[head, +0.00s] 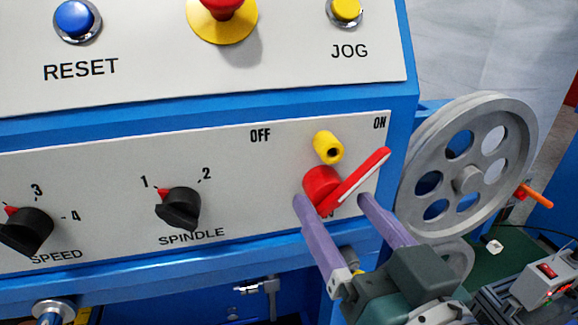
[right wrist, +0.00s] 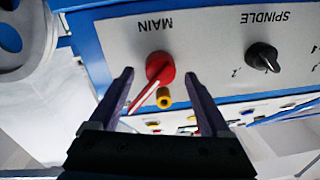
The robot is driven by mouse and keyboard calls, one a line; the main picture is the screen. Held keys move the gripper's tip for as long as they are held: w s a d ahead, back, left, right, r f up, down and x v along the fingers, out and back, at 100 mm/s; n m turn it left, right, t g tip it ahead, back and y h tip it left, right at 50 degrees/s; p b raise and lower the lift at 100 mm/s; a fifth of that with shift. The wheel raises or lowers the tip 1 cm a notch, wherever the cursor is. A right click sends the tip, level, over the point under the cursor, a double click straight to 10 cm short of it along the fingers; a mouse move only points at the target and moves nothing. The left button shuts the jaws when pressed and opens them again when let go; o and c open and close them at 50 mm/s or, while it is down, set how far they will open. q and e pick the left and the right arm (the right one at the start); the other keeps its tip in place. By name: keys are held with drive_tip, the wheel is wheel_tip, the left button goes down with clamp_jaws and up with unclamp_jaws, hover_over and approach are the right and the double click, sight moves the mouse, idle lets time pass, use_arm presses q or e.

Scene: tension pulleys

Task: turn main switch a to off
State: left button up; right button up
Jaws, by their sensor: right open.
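The main switch (head: 322,186) is a red rotary knob with a long red and white handle. In the head view the handle tilts up to the right, toward the ON label (head: 380,123). The OFF label (head: 260,135) is up and to the left. My right gripper (head: 335,204) is open, its two purple fingers on either side of the knob's lower part. The right wrist view also shows the switch (right wrist: 159,67) between the open fingers; I cannot tell whether they touch it. The MAIN label (right wrist: 155,25) shows there upside down. My left gripper is out of view.
A yellow cylinder with a dark hole (head: 328,148) sticks out just above the switch, close to the handle. The spindle knob (head: 180,208) is to the left on the same panel. A grey spoked wheel (head: 468,178) stands close on the right.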

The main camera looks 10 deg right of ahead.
drive_tip(key=shift+w+a, duration=0.1)
drive_tip(key=shift+w, duration=0.65)
clamp_jaws()
idle(0.5)
